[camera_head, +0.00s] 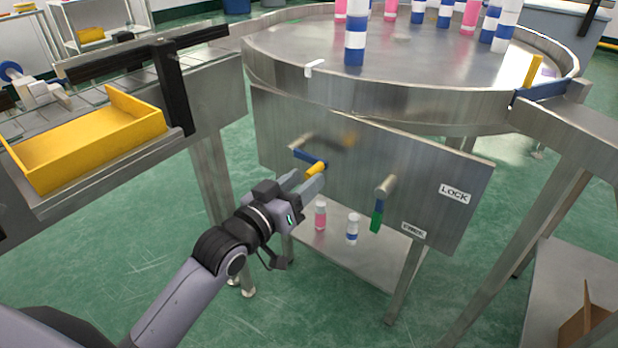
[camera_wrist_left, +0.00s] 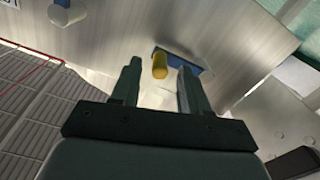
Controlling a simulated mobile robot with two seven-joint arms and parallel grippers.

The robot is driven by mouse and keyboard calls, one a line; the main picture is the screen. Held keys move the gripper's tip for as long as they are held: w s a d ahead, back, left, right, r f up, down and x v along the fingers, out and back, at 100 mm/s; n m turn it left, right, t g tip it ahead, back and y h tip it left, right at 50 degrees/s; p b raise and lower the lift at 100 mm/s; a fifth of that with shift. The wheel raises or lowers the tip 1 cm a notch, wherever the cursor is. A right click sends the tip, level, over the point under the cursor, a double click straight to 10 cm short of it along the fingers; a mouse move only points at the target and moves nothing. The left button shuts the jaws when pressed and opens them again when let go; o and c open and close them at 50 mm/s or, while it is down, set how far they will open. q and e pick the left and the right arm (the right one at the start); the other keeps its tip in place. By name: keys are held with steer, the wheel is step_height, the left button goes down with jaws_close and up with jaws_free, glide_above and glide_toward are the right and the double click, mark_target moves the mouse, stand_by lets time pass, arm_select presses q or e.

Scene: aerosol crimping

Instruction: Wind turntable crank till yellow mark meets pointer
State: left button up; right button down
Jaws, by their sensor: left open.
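The crank on the front panel has a blue arm (camera_head: 309,157) and a yellow handle (camera_head: 316,168). My left gripper (camera_head: 306,180) is open close in front of this handle. In the left wrist view the yellow handle (camera_wrist_left: 160,64) shows between and just beyond the fingertips (camera_wrist_left: 158,75), with no clear contact. The round metal turntable (camera_head: 290,55) is above the panel. A yellow upright piece (camera_head: 534,70) stands at its right edge; I cannot tell whether it is the mark. A small white tab (camera_head: 314,67) sits on the front rim, perhaps the pointer. My right gripper is out of view.
A second lever with a green handle (camera_head: 377,219) hangs right of the crank, near a LOCK label (camera_head: 454,194). Blue-and-white cans (camera_head: 355,40) and pink ones stand on the turntable. Two small bottles (camera_head: 352,229) stand on the shelf below. A yellow tray (camera_head: 85,145) is at left.

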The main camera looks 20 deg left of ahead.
arm_select(q)
steer(key=shift+x, duration=1.25)
jaws_close()
steer(key=shift+r, duration=0.1)
